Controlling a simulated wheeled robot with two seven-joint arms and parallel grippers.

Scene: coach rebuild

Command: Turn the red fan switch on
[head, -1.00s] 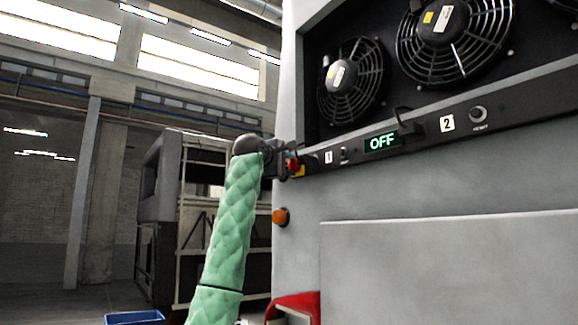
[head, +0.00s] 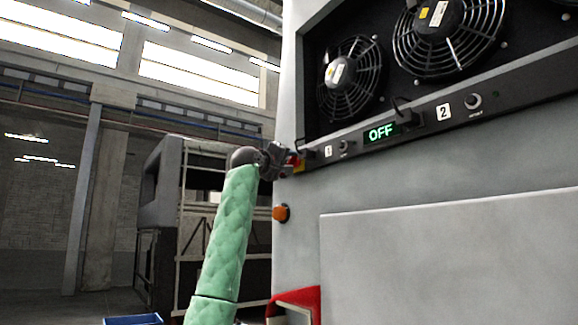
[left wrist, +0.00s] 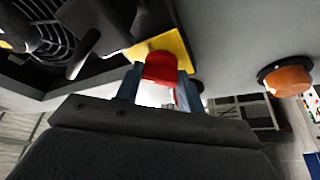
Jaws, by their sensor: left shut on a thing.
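The red fan switch (head: 294,160) sits on a yellow plate at the left end of the dark control strip. In the left wrist view the red switch (left wrist: 161,68) stands between my two fingers, in front of the yellow plate (left wrist: 168,44). My left gripper (left wrist: 160,82) is shut on it; in the head view the gripper (head: 288,161) reaches it from the left and partly hides it. A display (head: 382,132) on the strip reads OFF in green. My right gripper is not in view.
Two caged fans (head: 350,78) (head: 446,36) sit above the strip. An orange round lamp (head: 281,213) juts from the grey housing below the switch. Small toggles and number labels (head: 444,112) line the strip. A blue bin (head: 133,320) is at the lower left.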

